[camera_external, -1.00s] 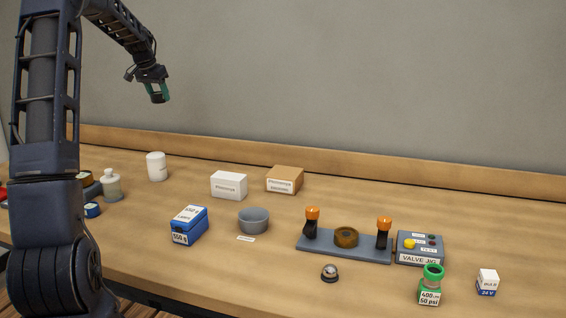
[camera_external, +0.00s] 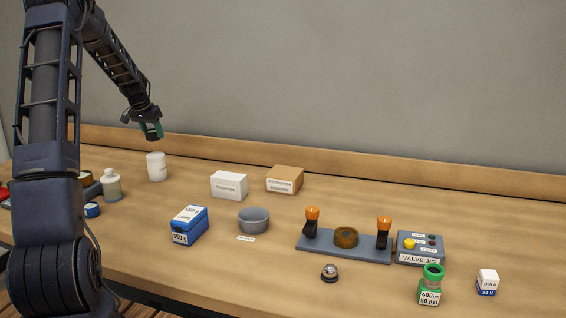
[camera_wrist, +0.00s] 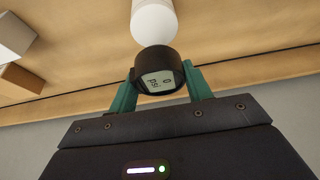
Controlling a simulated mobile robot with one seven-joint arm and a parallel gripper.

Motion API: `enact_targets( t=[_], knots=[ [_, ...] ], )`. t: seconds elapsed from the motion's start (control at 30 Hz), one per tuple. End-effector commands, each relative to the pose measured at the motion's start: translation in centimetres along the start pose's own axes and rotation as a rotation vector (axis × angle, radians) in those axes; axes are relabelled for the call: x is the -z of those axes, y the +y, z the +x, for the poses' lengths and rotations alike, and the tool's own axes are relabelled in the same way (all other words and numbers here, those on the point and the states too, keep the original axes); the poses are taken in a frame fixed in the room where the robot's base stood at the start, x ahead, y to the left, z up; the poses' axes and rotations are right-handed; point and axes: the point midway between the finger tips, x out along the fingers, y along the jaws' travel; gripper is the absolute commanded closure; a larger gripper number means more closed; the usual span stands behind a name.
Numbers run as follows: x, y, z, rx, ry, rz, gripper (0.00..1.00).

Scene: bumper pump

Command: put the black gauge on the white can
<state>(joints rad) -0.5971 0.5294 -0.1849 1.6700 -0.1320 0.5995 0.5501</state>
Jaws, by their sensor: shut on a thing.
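The black gauge (camera_wrist: 160,73) is round with a pale digital face. In the wrist view it sits between the green fingers of my gripper (camera_wrist: 160,84), which is shut on it. In the outside view my gripper (camera_external: 152,132) hangs just above the white can (camera_external: 156,168), and the gauge is hard to make out there. The white can stands upright on the table near the back wall. In the wrist view the can (camera_wrist: 154,23) shows just beyond the gauge, partly covered by it. The gauge appears above the can and apart from it.
A white box (camera_external: 229,186) and a brown box (camera_external: 285,180) stand to the right of the can. A pale bottle (camera_external: 111,186) stands to its left. A blue box (camera_external: 188,226) and a grey bowl (camera_external: 254,221) are nearer the front. The table right around the can is clear.

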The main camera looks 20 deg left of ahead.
Motion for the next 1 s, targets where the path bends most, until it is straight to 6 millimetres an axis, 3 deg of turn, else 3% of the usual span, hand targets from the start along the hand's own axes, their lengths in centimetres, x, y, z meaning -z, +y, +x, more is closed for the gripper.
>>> enact_targets(
  t=[0.27,0.53,0.97,1.0],
  knots=[
    [-0.7,0.0,1.6,0.0,0.0,0.0,0.77],
    [-1.9,0.0,4.7,0.0,0.0,0.0,0.77],
    [-2.2,0.0,5.3,0.0,0.0,0.001,0.77],
    [-2.2,0.0,5.3,0.0,0.0,0.001,0.43]
  ],
)
